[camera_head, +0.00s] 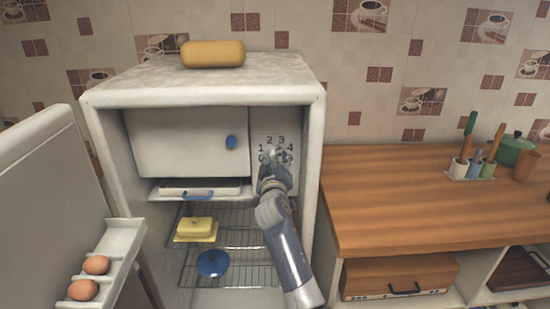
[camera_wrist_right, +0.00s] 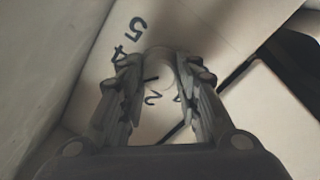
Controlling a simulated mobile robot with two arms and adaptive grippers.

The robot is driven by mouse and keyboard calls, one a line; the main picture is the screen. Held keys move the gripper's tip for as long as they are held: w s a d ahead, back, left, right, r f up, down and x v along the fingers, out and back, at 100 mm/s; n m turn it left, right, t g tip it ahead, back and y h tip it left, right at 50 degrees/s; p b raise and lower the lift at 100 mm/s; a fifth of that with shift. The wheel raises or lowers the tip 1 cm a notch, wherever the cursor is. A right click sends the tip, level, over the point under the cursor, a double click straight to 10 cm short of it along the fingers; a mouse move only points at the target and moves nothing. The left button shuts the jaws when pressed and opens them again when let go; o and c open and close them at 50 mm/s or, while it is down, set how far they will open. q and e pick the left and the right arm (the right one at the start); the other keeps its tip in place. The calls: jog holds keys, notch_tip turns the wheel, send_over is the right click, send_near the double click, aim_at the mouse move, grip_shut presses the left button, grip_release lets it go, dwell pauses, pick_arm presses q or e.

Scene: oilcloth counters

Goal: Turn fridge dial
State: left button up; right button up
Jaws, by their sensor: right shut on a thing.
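The fridge (camera_head: 98,95) stands open, with its door (camera_head: 45,160) swung out to the left. The dial (camera_head: 277,155) sits on the light panel at the upper right inside, with numbers around it. My right gripper (camera_head: 274,168) reaches in from below and is shut on the dial. In the right wrist view the dial (camera_wrist_right: 162,65) is a pale round knob between the fingers of the right gripper (camera_wrist_right: 160,92). The digits 5, 4 and 2 show near it; the gripper hides part of the dial and some numbers. My left gripper is not in view.
The freezer flap (camera_head: 185,145) with a blue knob is closed left of the dial. Wire shelves hold a yellow butter dish (camera_head: 196,229) and a blue lidded dish (camera_head: 212,263). Eggs (camera_head: 96,265) sit in the door rack. A wooden counter (camera_head: 430,205) stands right.

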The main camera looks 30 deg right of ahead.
jog(key=shift+d+n+p, duration=0.1)
jog(key=shift+n+p, duration=0.2)
jog(key=shift+n, duration=1)
jog(key=shift+r, duration=0.1)
jog(key=o, duration=1)
jog(key=shift+o, duration=0.3)
jog(key=shift+w+d+f, duration=0.15)
jog(key=shift+f, duration=0.1)
jog(key=shift+s+a, duration=0.4)
jog(key=shift+s, duration=0.05)
jog(key=v, duration=1)
jog(key=shift+s, duration=0.4)
jog(key=shift+a, duration=0.1)
